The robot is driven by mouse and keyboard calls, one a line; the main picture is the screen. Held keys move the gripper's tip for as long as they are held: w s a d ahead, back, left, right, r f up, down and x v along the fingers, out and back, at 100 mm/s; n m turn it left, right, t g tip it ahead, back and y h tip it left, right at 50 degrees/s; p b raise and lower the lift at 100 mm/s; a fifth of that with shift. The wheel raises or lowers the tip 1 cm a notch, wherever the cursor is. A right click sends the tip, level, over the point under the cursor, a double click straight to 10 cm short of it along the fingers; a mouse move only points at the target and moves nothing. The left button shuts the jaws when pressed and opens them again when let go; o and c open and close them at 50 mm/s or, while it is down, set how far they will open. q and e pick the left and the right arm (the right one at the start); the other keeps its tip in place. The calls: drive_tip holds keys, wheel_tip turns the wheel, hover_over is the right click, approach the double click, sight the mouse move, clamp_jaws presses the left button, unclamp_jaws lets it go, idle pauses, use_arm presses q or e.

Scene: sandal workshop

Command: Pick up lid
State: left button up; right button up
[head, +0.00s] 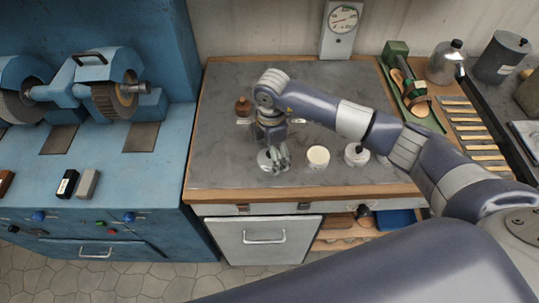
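My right gripper (279,156) reaches across the workbench with its fingers pointing down. The fingers are at a small pale grey round thing (263,161), which looks like the lid, low over or on the grey bench top. The fingers cover part of it, and I cannot tell whether they grip it. To its right stands a small round tin (318,158) with a cream top. Further right is a pale round container (356,155) with a black knob on top. My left gripper is not in view.
A brown bottle (243,107) stands behind the gripper on the workbench (225,165). A dial gauge (342,22) is at the back. A green tool (405,80), a metal flask (445,62) and a slatted rack (473,130) are at the right. Blue grinding machinery (100,90) stands left.

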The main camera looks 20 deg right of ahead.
drive_tip(key=c, duration=0.9)
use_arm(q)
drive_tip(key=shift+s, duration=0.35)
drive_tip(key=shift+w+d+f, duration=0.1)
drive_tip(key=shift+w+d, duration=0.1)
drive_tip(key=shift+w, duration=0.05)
use_arm(e)
drive_tip(key=shift+r, duration=0.1)
